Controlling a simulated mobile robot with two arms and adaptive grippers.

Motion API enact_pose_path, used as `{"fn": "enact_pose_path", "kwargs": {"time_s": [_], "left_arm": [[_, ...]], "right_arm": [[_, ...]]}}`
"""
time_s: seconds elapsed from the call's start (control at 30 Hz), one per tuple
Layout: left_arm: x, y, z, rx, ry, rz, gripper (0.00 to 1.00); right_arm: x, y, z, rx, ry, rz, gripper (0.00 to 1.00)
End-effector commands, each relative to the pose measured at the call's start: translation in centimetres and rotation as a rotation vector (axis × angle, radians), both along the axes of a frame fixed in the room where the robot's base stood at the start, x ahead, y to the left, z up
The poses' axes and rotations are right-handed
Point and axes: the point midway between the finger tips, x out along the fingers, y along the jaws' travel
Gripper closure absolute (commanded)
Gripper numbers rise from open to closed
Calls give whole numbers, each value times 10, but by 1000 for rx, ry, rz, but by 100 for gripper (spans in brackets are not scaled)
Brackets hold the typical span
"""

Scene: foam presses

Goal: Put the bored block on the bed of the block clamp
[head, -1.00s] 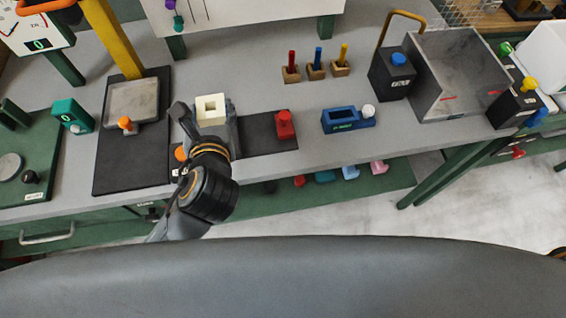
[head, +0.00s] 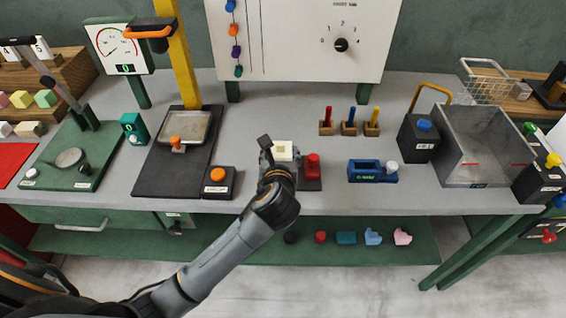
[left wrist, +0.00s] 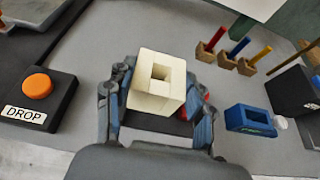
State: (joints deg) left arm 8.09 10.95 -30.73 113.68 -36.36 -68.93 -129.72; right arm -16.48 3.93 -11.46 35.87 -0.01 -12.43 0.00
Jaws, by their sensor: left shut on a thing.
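The bored block (head: 283,150) is cream with a square hole in its top. My left gripper (head: 279,157) is shut on it, a finger on each side; the left wrist view shows the block (left wrist: 155,98) between the fingers. The block clamp seems to be the dark bed (head: 311,185) with a red upright part (head: 313,165), just right of the block. The block and gripper hide much of the bed, which also shows under the block in the left wrist view (left wrist: 160,124). I cannot tell whether block and bed touch. My right gripper is not in view.
A DROP box (head: 217,186) with an orange button stands left of the gripper, beside a black press base (head: 155,180). A blue slotted device (head: 365,171) lies to the right. Several coloured pegs (head: 349,120) stand behind. The table's front edge is close to the clamp.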

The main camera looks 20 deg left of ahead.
Motion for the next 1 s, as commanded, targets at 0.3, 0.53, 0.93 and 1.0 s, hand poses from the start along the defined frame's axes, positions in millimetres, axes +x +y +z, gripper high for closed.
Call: {"fn": "enact_pose_path", "kwargs": {"time_s": [0.3, 0.53, 0.93, 1.0], "left_arm": [[29, 5, -35, 0, -2, 1, 77], [32, 5, -65, -1, 3, 0, 77], [32, 5, -72, 1, -1, 0, 77], [32, 5, -74, 1, 0, -1, 42]], "right_arm": [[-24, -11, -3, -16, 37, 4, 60], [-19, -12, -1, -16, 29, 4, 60], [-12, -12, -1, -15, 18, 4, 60], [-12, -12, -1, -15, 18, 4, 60]]}}
